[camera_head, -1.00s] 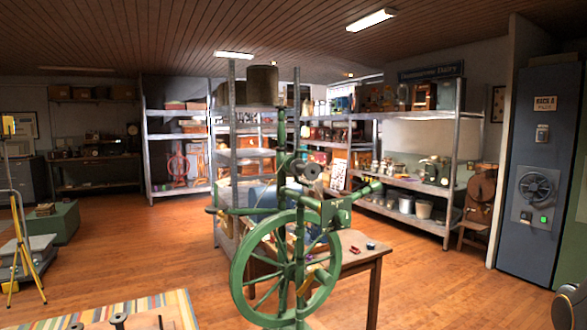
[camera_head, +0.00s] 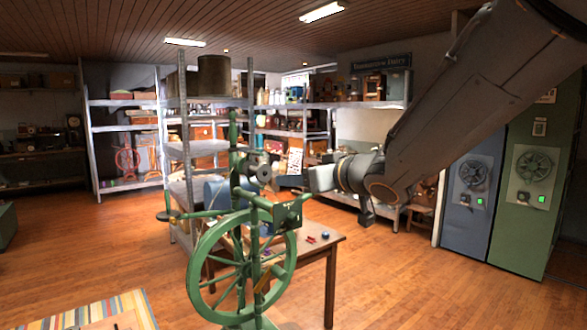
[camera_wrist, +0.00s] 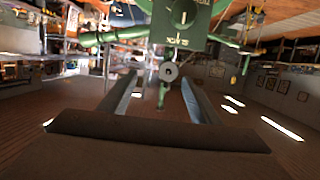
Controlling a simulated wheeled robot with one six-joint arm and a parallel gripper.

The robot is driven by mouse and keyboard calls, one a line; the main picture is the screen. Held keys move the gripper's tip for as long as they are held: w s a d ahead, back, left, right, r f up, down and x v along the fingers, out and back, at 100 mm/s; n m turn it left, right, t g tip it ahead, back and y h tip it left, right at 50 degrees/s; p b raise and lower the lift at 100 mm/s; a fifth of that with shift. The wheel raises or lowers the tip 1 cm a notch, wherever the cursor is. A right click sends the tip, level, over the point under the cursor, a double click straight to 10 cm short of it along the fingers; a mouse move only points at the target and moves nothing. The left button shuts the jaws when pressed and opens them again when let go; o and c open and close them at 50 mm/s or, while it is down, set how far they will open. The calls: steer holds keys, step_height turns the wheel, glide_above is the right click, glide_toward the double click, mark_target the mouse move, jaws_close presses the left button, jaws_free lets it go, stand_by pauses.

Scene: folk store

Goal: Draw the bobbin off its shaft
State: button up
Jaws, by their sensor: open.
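The green spinning wheel (camera_head: 196,285) stands upright in the middle of the head view. The bobbin (camera_head: 263,173) is a small grey round piece at the top of its frame; its shaft is too small to make out. In the wrist view the bobbin (camera_wrist: 168,71) shows end-on as a grey disc with a dark centre. My gripper (camera_head: 280,181) reaches in from the right, close to the bobbin. In the wrist view my gripper (camera_wrist: 159,78) is open, with the disc between its finger ends and no clear contact. The wrist picture looks upside down.
A wooden table (camera_head: 330,243) stands close behind the wheel. Metal shelves (camera_head: 183,112) with goods rise behind it. Blue (camera_head: 470,222) and green (camera_head: 520,240) cabinets stand at the right. The wooden floor at lower right is clear.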

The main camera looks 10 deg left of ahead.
mark_target(265, 174)
steer(key=shift+s+a+r+n+y, duration=0.2)
steer(key=shift+a+r+y, duration=0.15)
steer(key=shift+a, duration=0.15)
steer(key=shift+s+a+r+n+y, duration=0.15)
steer(key=shift+a+r+n+y, duration=0.1)
steer(key=shift+a+r, duration=0.15)
steer(key=shift+g, duration=0.3)
steer(key=b+x, duration=0.3)
steer(key=x, duration=0.5)
steer(key=shift+w+f, duration=0.1)
steer(key=shift+f, duration=0.05)
steer(key=shift+x, duration=1.3)
steer(key=c, duration=0.8)
steer(key=f+p+v, duration=0.2)
steer(key=p+v, duration=0.2)
steer(key=v, duration=0.8)
steer(key=shift+s+d, duration=0.25)
steer(key=shift+s, duration=0.1)
steer(key=shift+f, duration=0.15)
